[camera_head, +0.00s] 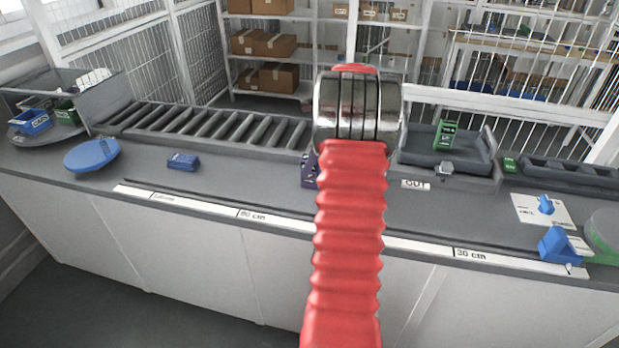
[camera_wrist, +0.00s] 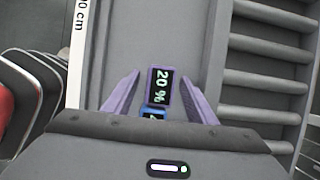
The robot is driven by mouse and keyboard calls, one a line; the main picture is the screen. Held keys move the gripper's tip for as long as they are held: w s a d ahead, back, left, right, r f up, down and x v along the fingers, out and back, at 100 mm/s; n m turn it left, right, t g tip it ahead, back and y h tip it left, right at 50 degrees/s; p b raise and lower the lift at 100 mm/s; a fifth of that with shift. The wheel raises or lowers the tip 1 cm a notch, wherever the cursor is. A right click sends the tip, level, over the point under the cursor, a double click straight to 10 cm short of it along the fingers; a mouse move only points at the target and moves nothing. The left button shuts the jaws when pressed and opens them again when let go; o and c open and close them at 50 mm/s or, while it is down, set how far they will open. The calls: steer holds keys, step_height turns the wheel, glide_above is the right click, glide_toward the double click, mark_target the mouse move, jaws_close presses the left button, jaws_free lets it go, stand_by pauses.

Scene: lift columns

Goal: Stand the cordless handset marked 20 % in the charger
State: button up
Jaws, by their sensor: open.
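The handset marked 20 % (camera_wrist: 160,87) shows in the wrist view, purple-edged with a dark display. My gripper (camera_wrist: 160,100) is open, its two purple fingers on either side of it; I cannot tell whether they touch it. A blue piece (camera_wrist: 154,110) with a partly hidden dark label sits at the handset's near end; I cannot tell whether it belongs to it. In the head view a small purple thing (camera_head: 309,171) shows beside my red arm, which hides most of that spot. I cannot make out for certain which thing is the charger.
A roller conveyor (camera_head: 205,124) runs along the back of the counter. A blue block (camera_head: 183,161) and a blue disc (camera_head: 92,153) lie left. At right are a tray labelled OUT (camera_head: 416,184) with an upright green item (camera_head: 445,134), and a blue wedge (camera_head: 556,245).

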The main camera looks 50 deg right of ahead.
steer(key=shift+c, duration=0.6)
jaws_close()
stand_by(0.3)
